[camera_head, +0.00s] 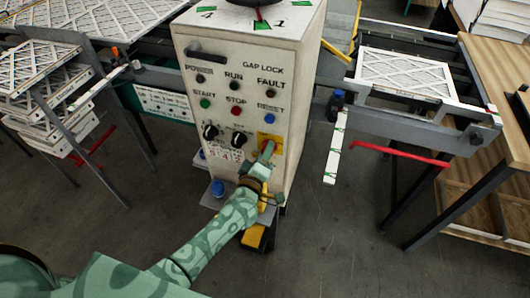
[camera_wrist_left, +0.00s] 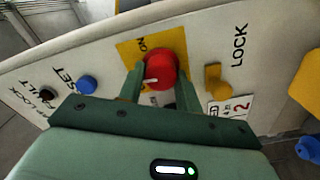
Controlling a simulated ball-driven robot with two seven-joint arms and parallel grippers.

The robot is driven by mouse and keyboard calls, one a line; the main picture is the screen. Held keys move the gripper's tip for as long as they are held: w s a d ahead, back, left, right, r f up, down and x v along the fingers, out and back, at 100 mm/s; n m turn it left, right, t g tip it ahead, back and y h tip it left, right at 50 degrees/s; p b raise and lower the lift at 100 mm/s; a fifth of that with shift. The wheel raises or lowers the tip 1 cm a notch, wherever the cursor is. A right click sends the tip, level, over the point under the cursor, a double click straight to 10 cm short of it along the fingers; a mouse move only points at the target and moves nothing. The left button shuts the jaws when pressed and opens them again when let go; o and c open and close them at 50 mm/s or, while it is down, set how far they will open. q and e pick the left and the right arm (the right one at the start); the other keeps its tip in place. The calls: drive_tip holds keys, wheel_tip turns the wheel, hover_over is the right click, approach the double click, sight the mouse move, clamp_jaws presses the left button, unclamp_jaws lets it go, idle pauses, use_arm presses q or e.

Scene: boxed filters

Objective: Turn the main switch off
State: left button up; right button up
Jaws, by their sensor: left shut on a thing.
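The main switch is a red rotary knob (camera_wrist_left: 161,69) on a yellow plate (camera_wrist_left: 130,48) with "ON" printed on it, seen in the left wrist view. In the head view the yellow plate (camera_head: 277,141) is at the lower right of the cream control cabinet's front. My left gripper (camera_wrist_left: 155,84) is shut on the red knob, one finger on each side. In the head view my left gripper (camera_head: 266,152) reaches the plate and hides most of the knob. A white mark shows on the knob's lower left. My right gripper is not in view.
The cabinet (camera_head: 240,60) has several buttons and two black knobs, with a blue button (camera_head: 270,121) just above the switch. In the wrist view, a yellow hasp-like part (camera_wrist_left: 214,78) is close beside the knob. Conveyors with filters (camera_head: 405,73) flank the cabinet.

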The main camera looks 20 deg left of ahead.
use_arm(q)
drive_tip(key=n, duration=0.5)
drive_tip(key=shift+f, duration=0.1)
drive_tip(key=shift+n+b, duration=0.3)
drive_tip(key=shift+n, duration=0.1)
drive_tip(key=o, duration=1)
drive_tip(key=shift+c, duration=0.2)
drive_tip(key=s, duration=1.6)
drive_tip(key=shift+s+a+p, duration=0.15)
drive_tip(key=shift+a+p, duration=0.2)
drive_tip(key=shift+p, duration=0.1)
